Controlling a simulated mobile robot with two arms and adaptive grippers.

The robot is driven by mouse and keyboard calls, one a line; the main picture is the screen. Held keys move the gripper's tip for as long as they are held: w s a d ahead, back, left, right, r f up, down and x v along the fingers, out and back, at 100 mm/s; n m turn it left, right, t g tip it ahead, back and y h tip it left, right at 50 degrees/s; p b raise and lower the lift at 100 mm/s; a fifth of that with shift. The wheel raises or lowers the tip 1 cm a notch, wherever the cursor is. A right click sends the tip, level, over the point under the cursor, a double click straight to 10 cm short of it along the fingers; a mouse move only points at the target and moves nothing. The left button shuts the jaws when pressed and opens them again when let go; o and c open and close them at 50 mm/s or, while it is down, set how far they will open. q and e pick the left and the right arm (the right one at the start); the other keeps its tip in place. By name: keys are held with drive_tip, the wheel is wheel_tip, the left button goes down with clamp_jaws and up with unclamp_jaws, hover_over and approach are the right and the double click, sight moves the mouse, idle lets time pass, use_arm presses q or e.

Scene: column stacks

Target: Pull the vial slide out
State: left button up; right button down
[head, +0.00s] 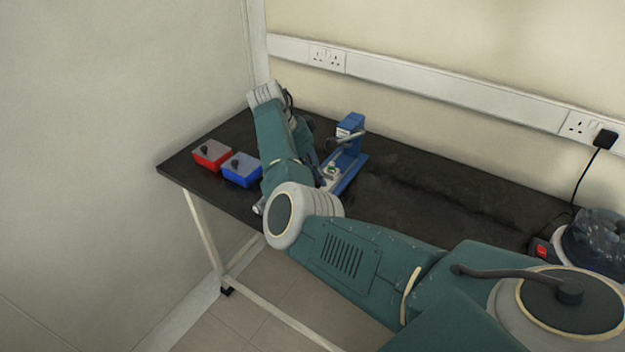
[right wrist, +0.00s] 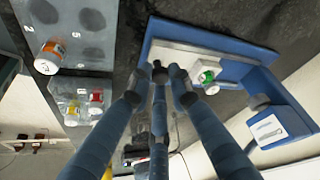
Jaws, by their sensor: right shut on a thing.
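The blue device (head: 347,165) stands on the dark bench with an upright column and a lever. Its pale vial slide (right wrist: 190,58) lies on the blue base and carries a green-and-white vial (right wrist: 207,74); the vial also shows in the head view (head: 332,170). My right gripper (right wrist: 160,82) has its fingers closed around the dark knob (right wrist: 160,73) at the slide's end. In the head view my right arm hides most of this gripper. How far the slide is out is hard to tell. My left gripper is not in view.
A red box (head: 212,153) and a blue box (head: 241,169) with grey lids stand left of my arm. In the wrist view a grey holder (right wrist: 70,25) with dark round spots bears an orange-and-white vial (right wrist: 50,57).

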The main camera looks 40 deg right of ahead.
drive_tip(key=c, duration=1.7)
unclamp_jaws()
drive_tip(key=shift+o, duration=0.4)
drive_tip(key=shift+s+a+r, duration=0.1)
drive_tip(key=shift+s+a, duration=0.05)
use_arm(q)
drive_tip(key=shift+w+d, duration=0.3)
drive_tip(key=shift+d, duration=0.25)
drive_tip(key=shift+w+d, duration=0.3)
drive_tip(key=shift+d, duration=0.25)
use_arm(e)
drive_tip(key=v, duration=1.2)
